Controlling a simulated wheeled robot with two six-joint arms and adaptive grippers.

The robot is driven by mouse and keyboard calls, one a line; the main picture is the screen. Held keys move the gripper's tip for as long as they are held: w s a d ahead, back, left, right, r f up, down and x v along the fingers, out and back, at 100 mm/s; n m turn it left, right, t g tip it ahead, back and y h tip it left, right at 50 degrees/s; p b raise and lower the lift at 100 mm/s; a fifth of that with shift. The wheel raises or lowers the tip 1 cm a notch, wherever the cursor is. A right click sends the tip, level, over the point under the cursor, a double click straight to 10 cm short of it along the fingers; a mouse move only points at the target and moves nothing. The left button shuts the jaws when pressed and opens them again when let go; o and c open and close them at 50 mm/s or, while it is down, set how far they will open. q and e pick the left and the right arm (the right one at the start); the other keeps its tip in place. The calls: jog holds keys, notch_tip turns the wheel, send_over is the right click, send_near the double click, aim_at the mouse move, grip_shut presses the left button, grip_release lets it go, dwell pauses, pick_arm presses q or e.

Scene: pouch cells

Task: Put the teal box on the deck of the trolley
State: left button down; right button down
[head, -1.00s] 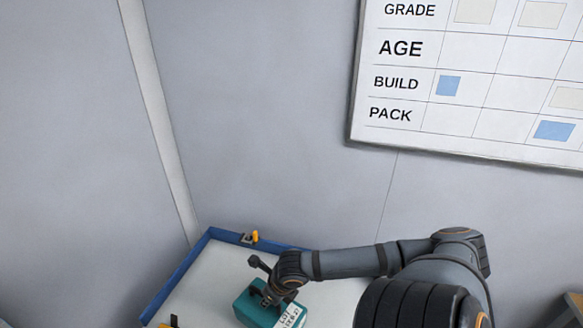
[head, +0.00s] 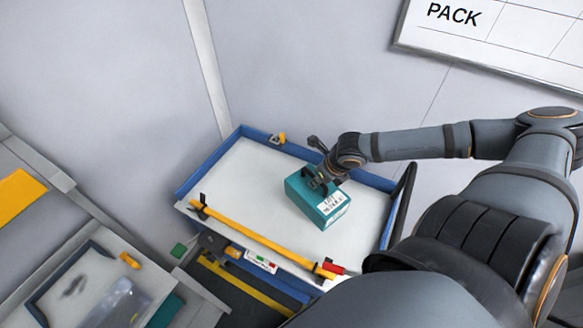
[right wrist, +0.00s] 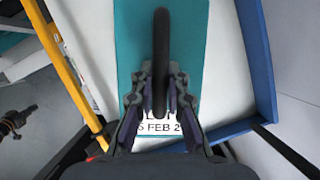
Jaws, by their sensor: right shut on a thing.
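The teal box (head: 305,203) has a white label and a dark handle (right wrist: 161,45). My right gripper (head: 322,182) is over its top and shut on the handle; it also shows in the right wrist view (right wrist: 160,90). The box is upright, over the right-middle of the white deck of the trolley (head: 245,175), inside its blue rim. I cannot tell whether its underside touches the deck. My left gripper is not in view.
A yellow bar (head: 262,240) runs along the deck's near edge. A dark handle rail (head: 402,200) stands at its right. The deck's left part is clear. A bench with a tray (head: 45,295) is at lower left. Walls stand close behind the trolley.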

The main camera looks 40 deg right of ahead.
aim_at(319, 190)
notch_tip(319, 190, down, 5)
jog(key=b, duration=0.4)
jog(key=shift+f, duration=0.1)
jog(key=shift+f+b, duration=0.35)
jog(key=shift+b, duration=0.15)
notch_tip(319, 190, down, 4)
jog(key=b, duration=0.3)
jog(key=shift+f, duration=0.1)
jog(key=c, duration=1.4)
grip_release()
jog(key=shift+s, duration=0.1)
jog(key=shift+o, duration=0.2)
